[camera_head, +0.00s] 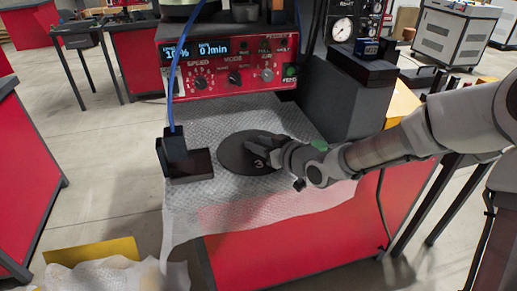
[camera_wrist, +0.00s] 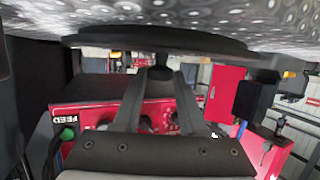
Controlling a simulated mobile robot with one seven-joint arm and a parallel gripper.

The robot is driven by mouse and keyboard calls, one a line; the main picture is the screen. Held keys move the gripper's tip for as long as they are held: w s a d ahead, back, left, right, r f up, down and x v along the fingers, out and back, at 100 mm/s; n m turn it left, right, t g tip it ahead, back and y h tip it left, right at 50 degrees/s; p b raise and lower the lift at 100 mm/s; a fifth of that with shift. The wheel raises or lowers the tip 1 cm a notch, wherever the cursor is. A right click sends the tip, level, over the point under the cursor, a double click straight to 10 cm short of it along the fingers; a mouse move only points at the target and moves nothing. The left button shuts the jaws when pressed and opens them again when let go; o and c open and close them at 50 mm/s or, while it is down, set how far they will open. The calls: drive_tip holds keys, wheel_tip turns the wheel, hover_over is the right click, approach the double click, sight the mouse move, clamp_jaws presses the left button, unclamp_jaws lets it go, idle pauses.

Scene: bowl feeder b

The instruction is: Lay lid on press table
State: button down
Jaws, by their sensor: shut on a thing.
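The lid (camera_head: 238,154) is a flat, dark round disc with a pale "3" on it. In the head view it lies over the bubble-wrap-covered table top (camera_head: 205,213) in front of the red control panel. My gripper (camera_head: 277,150) reaches in from the right over the lid's right part. In the wrist view the lid (camera_wrist: 110,40) is seen edge-on against the bubble wrap, and my gripper (camera_wrist: 161,76) is shut on its central knob. The lid looks level and very close to the wrap; I cannot tell whether it touches.
A black block with an upright post (camera_head: 182,160) stands left of the lid, with a blue cable rising from it. The red control panel (camera_head: 228,72) is behind. A dark grey box (camera_head: 345,105) stands at the back right. Bare wrap lies in front of the lid.

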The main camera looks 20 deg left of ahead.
drive_tip(key=shift+f, duration=0.2)
drive_tip(key=shift+c, duration=2.3)
unclamp_jaws()
drive_tip(key=shift+r, duration=0.1)
drive_tip(key=shift+r, duration=0.2)
drive_tip(key=p+v, duration=0.4)
drive_tip(key=v, duration=0.8)
drive_tip(key=shift+p, duration=0.4)
